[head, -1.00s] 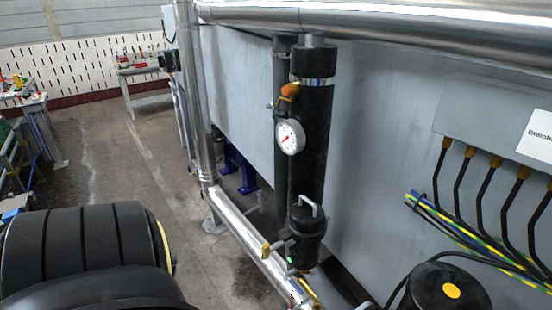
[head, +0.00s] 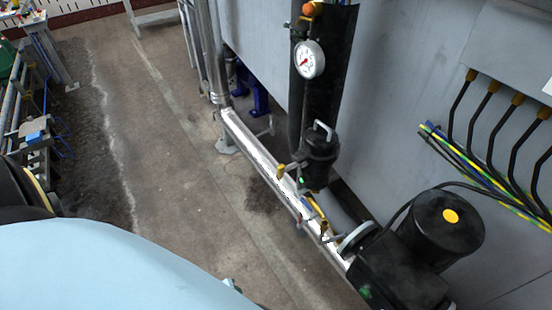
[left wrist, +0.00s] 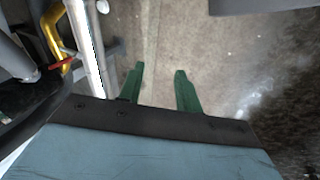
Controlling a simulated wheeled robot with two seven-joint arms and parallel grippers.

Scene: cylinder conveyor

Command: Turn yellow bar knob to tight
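A small yellow-ended knob (head: 281,171) sits beside the black pump fitting, above the silver pipe. A thin yellow bar (head: 315,207) lies lower on the same assembly; I cannot tell for sure which one is the yellow bar knob. In the left wrist view a curved yellow bar (left wrist: 54,38) is at the upper left, near a red handle (left wrist: 62,62). My left gripper (left wrist: 157,80) has its two green fingers apart with nothing between them, over the floor and to the right of the yellow bar. My right gripper is not in view.
A silver pipe (head: 262,165) runs diagonally low down. A dial gauge (head: 309,59) hangs on a black cylinder. A black motor with a yellow cap (head: 448,222) stands at the right, near cables. Floor on the left is mostly clear.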

